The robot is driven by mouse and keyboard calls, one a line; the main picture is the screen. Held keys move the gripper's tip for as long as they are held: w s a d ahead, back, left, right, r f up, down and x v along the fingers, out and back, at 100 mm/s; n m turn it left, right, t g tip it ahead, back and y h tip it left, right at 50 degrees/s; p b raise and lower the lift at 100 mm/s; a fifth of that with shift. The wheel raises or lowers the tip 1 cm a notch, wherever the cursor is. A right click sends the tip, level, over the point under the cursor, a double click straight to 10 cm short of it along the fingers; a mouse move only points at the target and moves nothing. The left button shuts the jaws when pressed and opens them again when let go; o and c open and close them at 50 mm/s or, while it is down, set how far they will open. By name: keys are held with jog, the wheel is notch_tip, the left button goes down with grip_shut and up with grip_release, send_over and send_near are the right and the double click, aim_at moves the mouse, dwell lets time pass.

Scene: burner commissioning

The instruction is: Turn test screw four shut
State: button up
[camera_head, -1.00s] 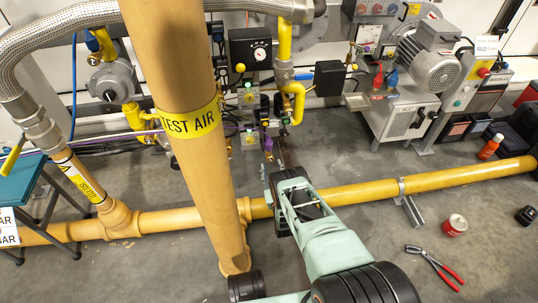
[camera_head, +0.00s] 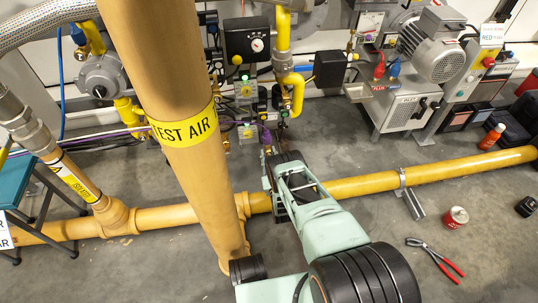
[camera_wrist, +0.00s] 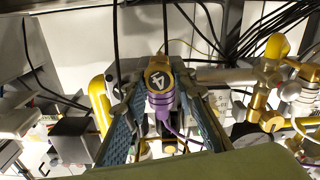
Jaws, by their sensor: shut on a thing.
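Test screw four shows in the wrist view as a brass head with a white 4 on a dark face (camera_wrist: 160,79), above a ribbed purple part (camera_wrist: 160,101). My gripper (camera_wrist: 160,88) has one finger on each side of it and is shut on it; the exact contact at the tips is hard to see. In the head view my gripper (camera_head: 268,158) reaches in at the valve assembly, just below a small purple part (camera_head: 266,137). The screw itself is too small to make out there.
A thick yellow TEST AIR pipe (camera_head: 185,128) stands left of my arm. A low yellow pipe (camera_head: 365,185) runs across behind it. A pressure gauge (camera_head: 257,45) and a motor unit (camera_head: 435,50) are behind. Red-handled pliers (camera_head: 435,255) and a red can (camera_head: 455,217) lie on the floor.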

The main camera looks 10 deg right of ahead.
jog(key=shift+c, duration=1.4)
jog(key=m, duration=0.5)
jog(key=shift+m, duration=0.3)
grip_shut()
jog(key=o, duration=1.2)
grip_release()
jog(key=shift+c, duration=0.2)
jog(key=shift+r, duration=5)
jog(key=shift+d, duration=0.1)
